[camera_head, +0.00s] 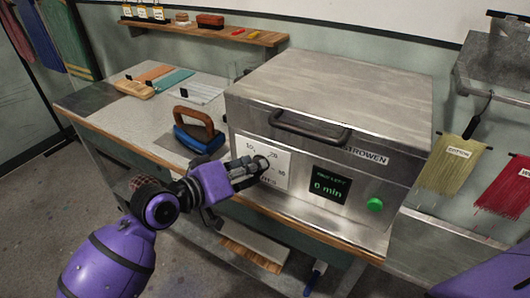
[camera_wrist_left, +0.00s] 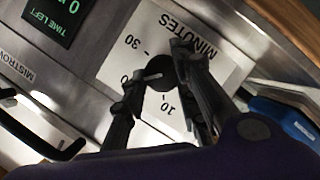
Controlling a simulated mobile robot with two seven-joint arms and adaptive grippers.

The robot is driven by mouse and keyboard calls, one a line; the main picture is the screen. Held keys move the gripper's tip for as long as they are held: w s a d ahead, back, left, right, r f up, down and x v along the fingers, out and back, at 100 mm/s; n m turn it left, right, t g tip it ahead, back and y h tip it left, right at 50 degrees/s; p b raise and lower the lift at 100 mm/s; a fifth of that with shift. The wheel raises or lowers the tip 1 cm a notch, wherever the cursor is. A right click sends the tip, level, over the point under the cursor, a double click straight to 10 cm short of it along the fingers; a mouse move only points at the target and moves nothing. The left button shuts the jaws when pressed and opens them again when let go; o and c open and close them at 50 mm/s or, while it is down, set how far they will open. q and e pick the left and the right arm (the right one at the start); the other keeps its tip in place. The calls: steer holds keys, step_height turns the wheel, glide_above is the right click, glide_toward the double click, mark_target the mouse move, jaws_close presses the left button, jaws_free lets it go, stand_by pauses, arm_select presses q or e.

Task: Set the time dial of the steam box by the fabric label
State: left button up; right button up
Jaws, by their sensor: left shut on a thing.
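The steam box (camera_head: 330,90) is a grey metal box with a front handle. Its time dial (camera_wrist_left: 160,72) is a dark round knob on a white plate (camera_head: 281,177) marked with minutes. My left gripper (camera_head: 262,164) is shut on the dial, one finger on each side in the left wrist view (camera_wrist_left: 157,71). The knob's pale mark points toward a number partly hidden by a finger. The display (camera_head: 329,186) reads 0 min. A yellow-green fabric (camera_head: 452,170) hangs at right with a label (camera_head: 458,152) that seems to read cotton. My right gripper is out of view.
A green button (camera_head: 375,205) sits right of the display. A red fabric (camera_head: 507,190) with a cut-off label hangs at the far right. A blue iron (camera_head: 197,138) stands left of the box on the table (camera_head: 103,112). A shelf (camera_head: 215,33) is on the wall.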

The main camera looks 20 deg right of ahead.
arm_select(q)
steer(key=shift+s+d+r, duration=0.1)
steer(key=shift+d+r, duration=0.1)
steer(key=shift+r, duration=0.25)
steer(key=o, duration=1)
steer(key=shift+s, duration=0.1)
steer(key=shift+f, duration=0.15)
steer(key=shift+f, duration=0.1)
steer(key=shift+a, duration=0.1)
steer(key=v, duration=1.2)
